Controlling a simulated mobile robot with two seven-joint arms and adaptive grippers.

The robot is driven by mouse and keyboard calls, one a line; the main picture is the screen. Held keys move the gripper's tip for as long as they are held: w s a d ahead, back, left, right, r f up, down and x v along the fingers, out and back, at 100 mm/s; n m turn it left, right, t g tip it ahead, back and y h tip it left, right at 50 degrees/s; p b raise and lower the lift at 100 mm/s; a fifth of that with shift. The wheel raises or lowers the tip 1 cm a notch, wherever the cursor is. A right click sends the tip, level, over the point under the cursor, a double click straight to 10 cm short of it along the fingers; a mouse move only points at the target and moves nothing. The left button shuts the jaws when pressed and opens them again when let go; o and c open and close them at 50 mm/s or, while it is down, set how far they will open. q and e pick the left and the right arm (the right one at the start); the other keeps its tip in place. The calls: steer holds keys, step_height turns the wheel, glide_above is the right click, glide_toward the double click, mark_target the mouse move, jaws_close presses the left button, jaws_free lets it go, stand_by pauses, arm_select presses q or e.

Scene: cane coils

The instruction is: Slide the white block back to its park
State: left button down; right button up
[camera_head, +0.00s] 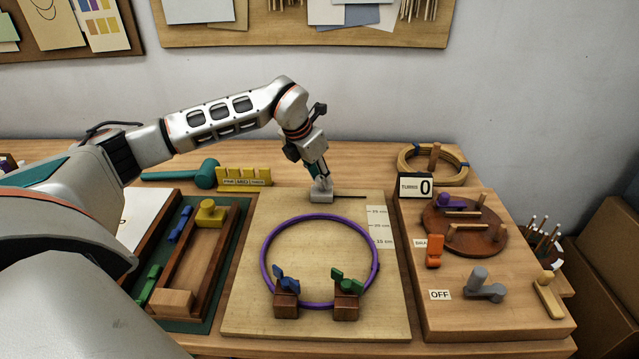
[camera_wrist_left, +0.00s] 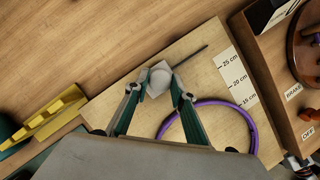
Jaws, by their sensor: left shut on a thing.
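The white block (camera_head: 321,196) sits at the far edge of the pale wooden board (camera_head: 240,300), at the left end of a dark slot (camera_head: 352,197). My left gripper (camera_head: 320,180) points down and is shut on the block's upper part. In the left wrist view the white block (camera_wrist_left: 158,79) shows between the two fingertips (camera_wrist_left: 157,86), with the slot (camera_wrist_left: 192,54) running away to the upper right. A purple ring (camera_head: 264,245) lies on the board, nearer than the block and apart from it. My right gripper is not in view.
Two brown blocks with a blue clamp (camera_head: 288,284) and a green clamp (camera_head: 347,285) stand at the ring's near side. A scale strip (camera_head: 380,226) is on the board's right. A yellow rack (camera_head: 243,177) and teal mallet (camera_head: 206,174) lie left; a turntable (camera_head: 432,220) stands right.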

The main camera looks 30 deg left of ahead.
arm_select(q)
steer(key=shift+w+a+r, duration=0.15)
steer(key=shift+w+a, duration=0.45)
steer(key=shift+w, duration=0.25)
steer(key=c, duration=1.7)
jaws_free()
steer(key=shift+w, duration=0.15)
steer(key=v, duration=1.2)
steer(key=shift+s, duration=0.2)
